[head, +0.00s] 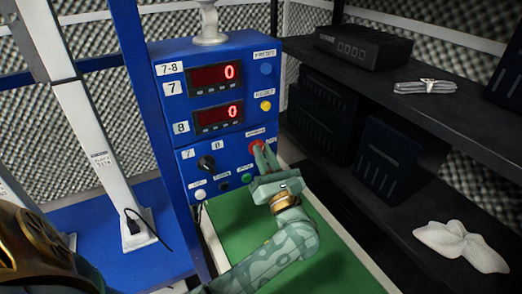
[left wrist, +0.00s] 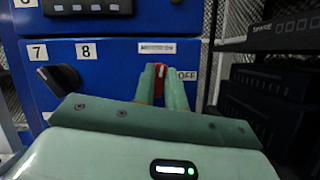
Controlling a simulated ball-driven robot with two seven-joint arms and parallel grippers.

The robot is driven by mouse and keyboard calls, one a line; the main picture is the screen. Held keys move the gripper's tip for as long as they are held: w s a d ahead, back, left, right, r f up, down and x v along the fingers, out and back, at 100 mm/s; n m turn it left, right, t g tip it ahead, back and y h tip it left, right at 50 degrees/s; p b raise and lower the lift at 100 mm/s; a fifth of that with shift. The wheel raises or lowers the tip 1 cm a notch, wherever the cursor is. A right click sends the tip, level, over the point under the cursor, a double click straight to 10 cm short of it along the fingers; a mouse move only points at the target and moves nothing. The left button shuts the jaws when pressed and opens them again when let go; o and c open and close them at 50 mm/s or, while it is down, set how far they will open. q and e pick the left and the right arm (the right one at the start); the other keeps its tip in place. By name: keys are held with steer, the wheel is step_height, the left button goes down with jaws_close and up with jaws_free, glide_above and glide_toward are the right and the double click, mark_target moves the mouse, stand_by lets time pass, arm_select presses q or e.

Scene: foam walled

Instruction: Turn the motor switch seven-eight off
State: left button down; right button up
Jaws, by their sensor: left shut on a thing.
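A blue control panel (head: 183,148) stands upright, with a red switch (head: 257,146) at its right side under a small white label. My right gripper is not in view.
A black knob (head: 206,163) sits left of the switch, below labels 7 and 8. Two red displays (head: 215,76) above both read 0. Small buttons (head: 247,178) line the panel's lower part. A dark shelf (head: 440,115) stands at the right, holding boxes.

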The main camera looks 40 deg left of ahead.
arm_select(q)
steer(key=m+p, duration=0.1)
steer(key=r+m+t+h+p, duration=0.1)
steer(key=shift+s+m, duration=0.1)
steer(key=shift+m, duration=0.2)
steer(key=shift+d+f+m+t+h+p, duration=0.2)
steer(key=shift+m+h+p, duration=0.85)
steer(key=shift+m+p, duration=1.8)
steer(key=shift+a+f+m+t+h+p, duration=0.25)
steer(key=shift+m+h+p, duration=0.75)
steer(key=shift+m+p, duration=1.85)
steer(key=shift+d+f+m+t+h+p, duration=0.25)
steer(key=shift+m+h+p, duration=0.8)
steer(key=shift+m+p, duration=1.8)
arm_select(e)
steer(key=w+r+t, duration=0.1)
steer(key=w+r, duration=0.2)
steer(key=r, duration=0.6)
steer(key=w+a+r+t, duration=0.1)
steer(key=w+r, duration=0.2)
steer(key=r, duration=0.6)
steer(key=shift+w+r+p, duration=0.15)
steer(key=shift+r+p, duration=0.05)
steer(key=shift+p, duration=0.15)
arm_select(q)
steer(key=shift+a+r+n, duration=0.1)
steer(key=shift+n, duration=0.15)
